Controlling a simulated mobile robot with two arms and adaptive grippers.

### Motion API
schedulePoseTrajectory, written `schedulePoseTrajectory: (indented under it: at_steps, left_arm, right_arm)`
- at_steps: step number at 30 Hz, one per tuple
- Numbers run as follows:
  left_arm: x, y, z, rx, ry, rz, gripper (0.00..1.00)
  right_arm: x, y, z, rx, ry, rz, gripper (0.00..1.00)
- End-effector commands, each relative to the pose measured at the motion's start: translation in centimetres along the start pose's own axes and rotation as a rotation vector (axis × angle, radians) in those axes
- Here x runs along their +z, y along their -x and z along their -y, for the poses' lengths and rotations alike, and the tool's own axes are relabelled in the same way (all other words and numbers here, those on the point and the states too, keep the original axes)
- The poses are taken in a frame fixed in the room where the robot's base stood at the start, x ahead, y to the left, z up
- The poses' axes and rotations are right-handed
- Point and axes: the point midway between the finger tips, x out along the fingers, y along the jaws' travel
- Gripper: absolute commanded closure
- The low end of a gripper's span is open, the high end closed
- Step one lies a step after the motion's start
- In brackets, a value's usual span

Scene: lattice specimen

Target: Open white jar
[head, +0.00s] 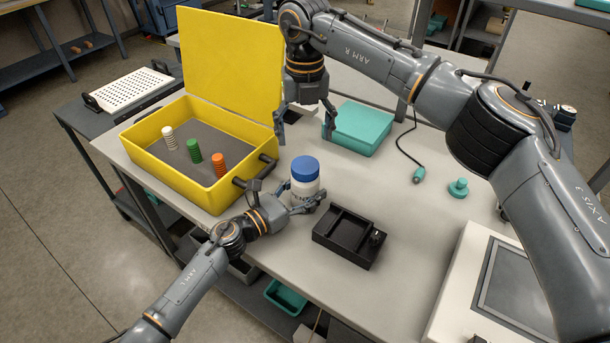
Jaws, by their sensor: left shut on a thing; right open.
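The white jar (304,189) stands upright near the middle of the table and wears a blue lid (305,169). My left gripper (298,207) comes in from the lower left and is shut on the jar's white body, with its fingers around the lower part. My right gripper (305,122) is open and empty, pointing down above and behind the jar. It is apart from the blue lid. The far side of the jar is hidden.
A yellow case (180,184) with its lid up holds white, green and orange ribbed pieces. A teal box (358,128) is behind the jar; a black tray (348,236) is in front right. A teal knob (458,188) and a white-framed panel (485,285) are on the right. Table between is clear.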

Motion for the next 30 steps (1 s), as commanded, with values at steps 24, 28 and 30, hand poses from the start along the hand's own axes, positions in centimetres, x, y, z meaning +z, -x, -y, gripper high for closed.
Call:
schedulePoseTrajectory:
  at_steps: [24, 28, 30]
  left_arm:
    - [-0.04, 0.01, 0.00, 0.000, 0.000, -0.001, 1.00]
    - [-0.04, 0.01, 0.00, 0.000, 0.000, -0.001, 1.00]
    - [-0.05, 0.01, 0.00, 0.000, 0.000, -0.001, 1.00]
  right_arm:
    - [0.01, -0.03, -0.01, -0.001, -1.393, 0.000, 0.23]
    - [0.02, -0.01, 0.00, 0.000, -1.619, -0.001, 0.23]
    - [0.03, -0.02, 0.03, -0.001, -1.720, 0.000, 0.23]
